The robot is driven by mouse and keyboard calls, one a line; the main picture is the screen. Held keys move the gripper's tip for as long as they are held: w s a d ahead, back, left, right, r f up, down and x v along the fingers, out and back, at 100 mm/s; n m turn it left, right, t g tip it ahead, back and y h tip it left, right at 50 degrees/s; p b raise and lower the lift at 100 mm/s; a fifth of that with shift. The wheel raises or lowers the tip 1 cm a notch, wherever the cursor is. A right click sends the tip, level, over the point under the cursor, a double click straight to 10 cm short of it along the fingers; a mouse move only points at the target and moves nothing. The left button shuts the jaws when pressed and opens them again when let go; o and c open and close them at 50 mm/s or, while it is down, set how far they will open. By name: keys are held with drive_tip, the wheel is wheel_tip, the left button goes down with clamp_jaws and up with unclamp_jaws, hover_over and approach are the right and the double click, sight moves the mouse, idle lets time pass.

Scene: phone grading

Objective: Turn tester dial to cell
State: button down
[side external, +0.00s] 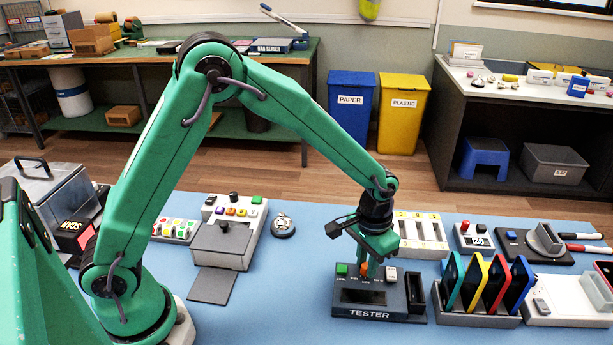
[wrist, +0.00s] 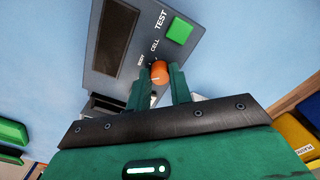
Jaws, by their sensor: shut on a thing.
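The tester (side external: 402,305) is a dark grey box on the blue mat, with a dark display window and a green button (side external: 342,268). Its orange dial (wrist: 160,70) sits below the button in the wrist view, near the labels CELL and BODY. My gripper (side external: 366,270) points down over the tester. In the wrist view its green fingers (wrist: 159,79) are shut on the dial, one on each side. The fingers cover part of the dial and its surroundings, so I cannot tell which label its pointer faces.
A rack (side external: 474,319) of several coloured phones stands right of the tester. A white slotted tray (side external: 423,250) stands behind it. A grey device with coloured buttons (side external: 217,240) lies to the left. The blue mat (side external: 265,300) is clear just left of the tester.

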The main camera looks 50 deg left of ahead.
drive_tip(key=m, duration=0.3)
drive_tip(key=shift+m, duration=0.4)
drive_tip(key=m, duration=0.4)
drive_tip(key=shift+m, duration=0.3)
drive_tip(key=m, duration=0.4)
drive_tip(key=shift+m, duration=1.9)
drive_tip(key=c, duration=1.3)
unclamp_jaws()
drive_tip(key=shift+o, duration=0.2)
drive_tip(key=shift+r, duration=0.1)
